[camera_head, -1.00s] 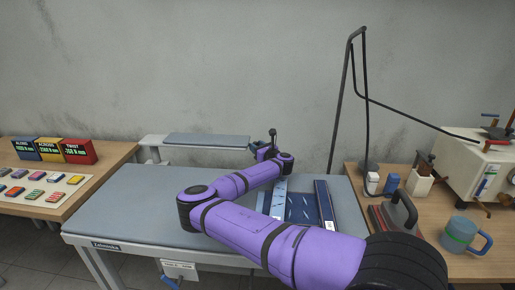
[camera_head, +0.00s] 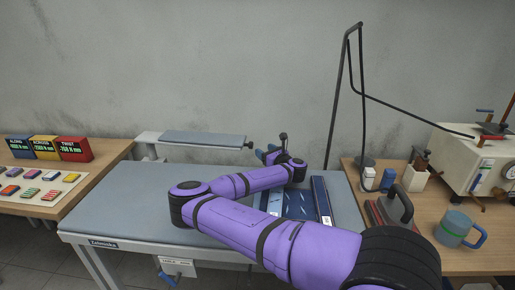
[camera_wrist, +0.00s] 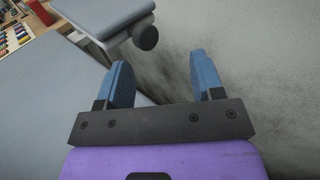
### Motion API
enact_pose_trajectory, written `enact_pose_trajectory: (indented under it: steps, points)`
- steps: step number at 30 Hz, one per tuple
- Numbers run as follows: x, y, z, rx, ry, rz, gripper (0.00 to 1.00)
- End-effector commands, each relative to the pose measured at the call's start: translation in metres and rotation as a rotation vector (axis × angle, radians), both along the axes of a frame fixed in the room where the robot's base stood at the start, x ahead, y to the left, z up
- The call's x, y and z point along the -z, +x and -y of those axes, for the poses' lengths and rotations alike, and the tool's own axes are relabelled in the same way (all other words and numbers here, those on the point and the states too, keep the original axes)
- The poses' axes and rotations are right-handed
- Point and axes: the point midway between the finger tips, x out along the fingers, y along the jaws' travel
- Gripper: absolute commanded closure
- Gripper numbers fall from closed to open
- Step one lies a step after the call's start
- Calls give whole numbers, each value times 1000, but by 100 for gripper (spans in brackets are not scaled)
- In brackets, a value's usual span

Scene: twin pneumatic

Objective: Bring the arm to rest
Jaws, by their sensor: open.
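My purple arm reaches across the grey-topped table (camera_head: 120,205) in the head view. My gripper (camera_head: 268,154) is at the far end of the arm, above the table's back edge and near the wall. In the wrist view my gripper (camera_wrist: 162,82) shows two blue fingers set wide apart, with nothing between them. It is open and empty. The grey wall fills the right of the wrist view. In the head view the forearm hides part of the table and part of a dark blue tray (camera_head: 300,206).
A narrow grey shelf (camera_head: 200,139) with a dark knob stands at the back, left of my gripper. A left bench holds coloured boxes (camera_head: 75,149). A right bench holds an iron-like tool (camera_head: 396,208), a mug (camera_head: 453,228) and a machine (camera_head: 465,160). The table's left part is clear.

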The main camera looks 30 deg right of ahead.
Motion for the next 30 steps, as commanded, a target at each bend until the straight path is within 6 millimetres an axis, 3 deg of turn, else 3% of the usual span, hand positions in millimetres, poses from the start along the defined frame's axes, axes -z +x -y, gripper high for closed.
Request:
enact_pose_trajectory:
  steps: [6, 23, 26, 30]
  points:
    - [1, -17, 4, 4, 1, -1, 39]
    - [1, -19, 5, 7, 1, -1, 39]
    - [-5, -19, 7, 19, 5, 22, 39]
    - [-33, -21, 16, 84, 26, 129, 39]
